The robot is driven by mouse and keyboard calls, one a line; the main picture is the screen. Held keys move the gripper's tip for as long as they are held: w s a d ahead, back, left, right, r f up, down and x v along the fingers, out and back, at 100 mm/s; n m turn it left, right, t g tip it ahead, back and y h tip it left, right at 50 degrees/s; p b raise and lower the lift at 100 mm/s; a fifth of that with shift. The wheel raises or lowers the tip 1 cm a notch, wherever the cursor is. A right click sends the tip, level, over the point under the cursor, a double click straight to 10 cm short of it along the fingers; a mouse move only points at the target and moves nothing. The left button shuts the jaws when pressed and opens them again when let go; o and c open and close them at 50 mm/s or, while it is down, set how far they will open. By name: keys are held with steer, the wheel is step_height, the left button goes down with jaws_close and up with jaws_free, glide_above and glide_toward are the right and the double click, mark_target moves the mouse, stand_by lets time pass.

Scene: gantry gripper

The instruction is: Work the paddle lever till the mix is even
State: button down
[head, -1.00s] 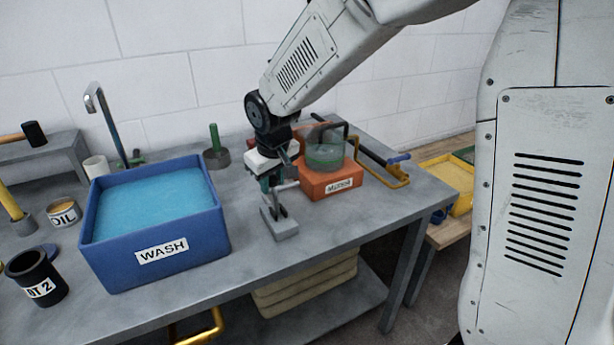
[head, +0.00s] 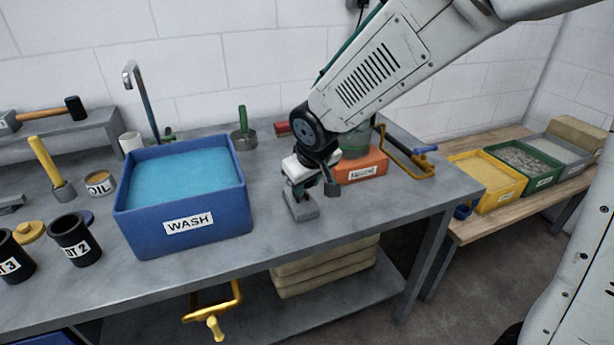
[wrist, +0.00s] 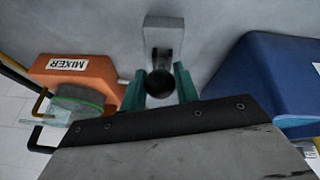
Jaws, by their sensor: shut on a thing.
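The orange mixer (head: 362,166) stands on the grey bench. Its clear jar (head: 355,143) holds a green mix and is partly hidden by my arm; I cannot tell how even the mix is. The mixer (wrist: 68,80) is also at left in the wrist view, with its jar (wrist: 78,103) below the label. The lever's grey base (head: 301,206) sits in front of the mixer, and its black knob (wrist: 160,84) shows in the wrist view. My gripper (head: 318,184) is shut on the knob, with a teal finger (wrist: 186,82) on either side. The lever's shaft is mostly hidden.
The blue WASH tub (head: 185,222) stands close to the left of the lever. Black pots (head: 75,240) stand at the left. Several bins (head: 485,182) sit on a wooden bench at the right. The bench front is clear.

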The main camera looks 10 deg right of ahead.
steer(key=shift+s+f, duration=0.3)
steer(key=shift+s, duration=0.05)
stand_by(0.3)
steer(key=c, duration=1.1)
jaws_free()
steer(key=shift+a, duration=0.1)
steer(key=shift+r, duration=0.2)
steer(key=shift+r, duration=0.35)
steer(key=v, duration=0.7)
steer(key=shift+f, duration=0.1)
